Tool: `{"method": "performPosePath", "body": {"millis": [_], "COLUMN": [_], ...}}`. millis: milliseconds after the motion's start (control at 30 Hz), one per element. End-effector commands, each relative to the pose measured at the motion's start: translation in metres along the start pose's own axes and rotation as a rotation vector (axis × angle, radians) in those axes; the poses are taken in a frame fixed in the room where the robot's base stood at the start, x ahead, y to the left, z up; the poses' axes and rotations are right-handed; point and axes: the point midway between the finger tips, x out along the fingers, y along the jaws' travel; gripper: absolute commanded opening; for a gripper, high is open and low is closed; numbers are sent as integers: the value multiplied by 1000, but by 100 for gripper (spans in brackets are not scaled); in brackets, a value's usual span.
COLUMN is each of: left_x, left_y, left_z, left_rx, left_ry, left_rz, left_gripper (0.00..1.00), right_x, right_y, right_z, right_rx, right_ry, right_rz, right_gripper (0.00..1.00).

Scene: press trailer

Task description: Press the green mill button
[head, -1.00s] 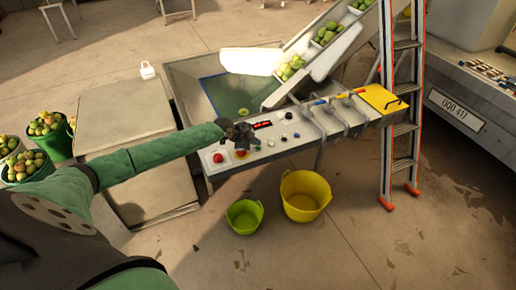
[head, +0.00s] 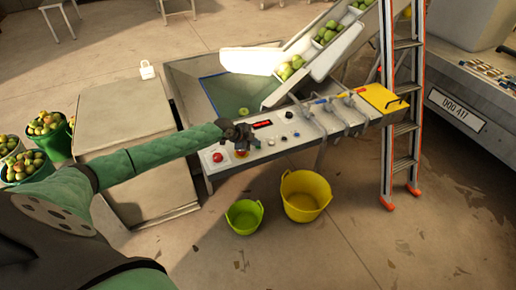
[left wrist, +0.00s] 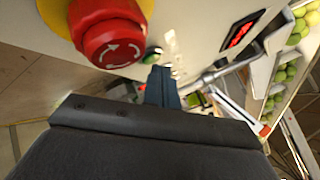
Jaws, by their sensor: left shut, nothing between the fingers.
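The green button (left wrist: 152,56) shows in the left wrist view on the pale panel, just past the large red emergency stop knob (left wrist: 108,38) with its yellow ring. It is partly hidden by my fingers. My left gripper (left wrist: 162,76) is shut and empty, with its fingertips close beside the green button; I cannot tell whether they touch. In the head view my left gripper (head: 240,138) is over the left part of the control panel (head: 262,160) and hides part of it. My right gripper is not in view.
A red button (head: 217,157) sits at the panel's left end. Pipes with valves (head: 330,118) stand to the right. A ladder (head: 404,110) is further right. Yellow (head: 305,196) and green (head: 244,216) tubs stand on the floor in front. A conveyor (head: 322,58) carries apples behind.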

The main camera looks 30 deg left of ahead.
Motion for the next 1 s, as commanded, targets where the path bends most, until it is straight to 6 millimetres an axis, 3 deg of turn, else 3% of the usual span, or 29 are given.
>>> {"method": "performPosePath", "body": {"millis": [1000], "left_x": [5], "left_y": [4], "left_z": [4], "left_rx": [0], "left_ry": [0], "left_rz": [0], "left_gripper": [0], "right_x": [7], "right_y": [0], "right_z": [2], "right_rx": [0], "right_ry": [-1], "right_rz": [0], "right_gripper": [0]}}
